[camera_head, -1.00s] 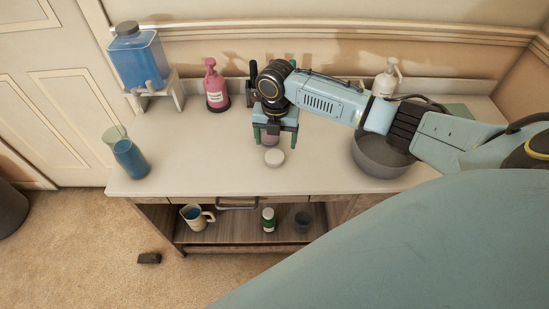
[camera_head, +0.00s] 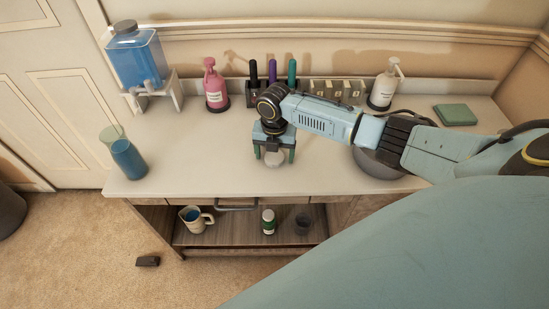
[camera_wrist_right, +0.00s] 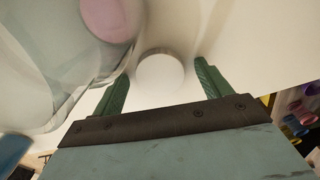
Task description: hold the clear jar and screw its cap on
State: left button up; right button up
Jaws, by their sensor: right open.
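The round white cap (camera_head: 275,159) lies on the counter near its front edge. My right gripper (camera_head: 274,154) is open, with its two green fingers on either side of the cap in the head view. In the right wrist view the cap (camera_wrist_right: 160,73) shows between the fingers and apart from both. A large clear, blurred vessel that looks like the jar (camera_wrist_right: 40,75) fills the left of the wrist view, with something pink in or behind it. I cannot make out the jar in the head view; my right gripper and wrist may hide it. My left gripper is not in view.
A blue glass (camera_head: 128,160), a drink dispenser (camera_head: 137,62) and a pink bottle (camera_head: 215,88) stand at left. A rack of markers (camera_head: 262,92) and a white pump bottle (camera_head: 383,88) stand behind. A grey bowl (camera_head: 372,165) sits right, partly under my arm. The counter between glass and gripper is clear.

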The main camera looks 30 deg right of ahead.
aim_at(275, 156)
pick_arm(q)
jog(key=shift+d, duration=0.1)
pick_arm(e)
jog(key=shift+c, duration=0.9)
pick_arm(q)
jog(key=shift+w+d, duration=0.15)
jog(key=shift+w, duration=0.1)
pick_arm(e)
jog(key=c, duration=0.9)
jog(key=shift+o, duration=0.2)
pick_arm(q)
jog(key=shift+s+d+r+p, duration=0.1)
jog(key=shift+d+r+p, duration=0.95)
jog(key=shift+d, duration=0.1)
pick_arm(e)
notch_tip(275, 156, up, 10)
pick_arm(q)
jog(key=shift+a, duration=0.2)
